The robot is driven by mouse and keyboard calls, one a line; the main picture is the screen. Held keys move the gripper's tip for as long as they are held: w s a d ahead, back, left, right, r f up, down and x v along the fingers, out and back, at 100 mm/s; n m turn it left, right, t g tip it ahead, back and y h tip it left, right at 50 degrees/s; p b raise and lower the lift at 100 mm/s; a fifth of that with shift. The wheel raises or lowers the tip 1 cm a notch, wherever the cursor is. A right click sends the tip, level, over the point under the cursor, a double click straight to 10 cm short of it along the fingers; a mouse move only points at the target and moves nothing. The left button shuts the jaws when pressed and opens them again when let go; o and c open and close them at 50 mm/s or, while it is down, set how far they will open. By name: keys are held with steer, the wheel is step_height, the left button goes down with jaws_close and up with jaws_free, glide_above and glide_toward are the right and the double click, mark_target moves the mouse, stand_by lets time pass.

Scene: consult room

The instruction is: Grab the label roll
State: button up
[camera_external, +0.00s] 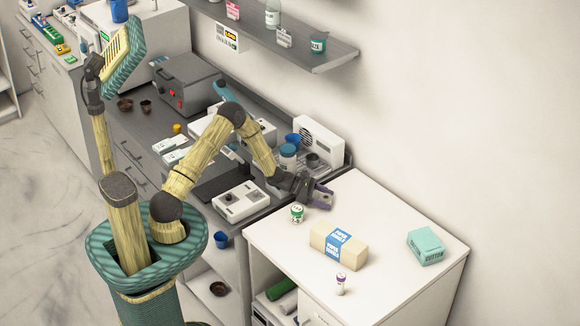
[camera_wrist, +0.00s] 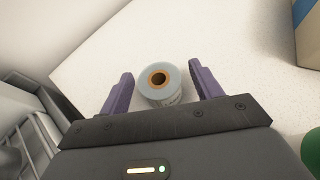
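The label roll (camera_wrist: 160,82) stands on the white counter top in the wrist view. It is pale blue-grey with a brown core around a dark hole, and faint print on its side. My gripper (camera_wrist: 161,84) is open, with one purple finger on each side of the roll. Gaps show between the roll and both fingers. In the external view my gripper (camera_external: 322,196) is low over the back left corner of the white cabinet top. I cannot make out the roll there; the gripper seems to hide it.
On the white cabinet top (camera_external: 378,285) stand a green-labelled can (camera_external: 297,213) close to my gripper, a paper towel pack (camera_external: 338,246), a small white bottle (camera_external: 341,284) and a teal box (camera_external: 426,246). A grey bench with devices lies left. The cabinet's right part has free room.

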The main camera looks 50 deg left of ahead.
mark_target(325, 197)
steer(key=c, duration=0.9)
step_height(325, 197, up, 10)
steer(key=shift+r+b, duration=0.1)
steer(key=shift+b, duration=0.6)
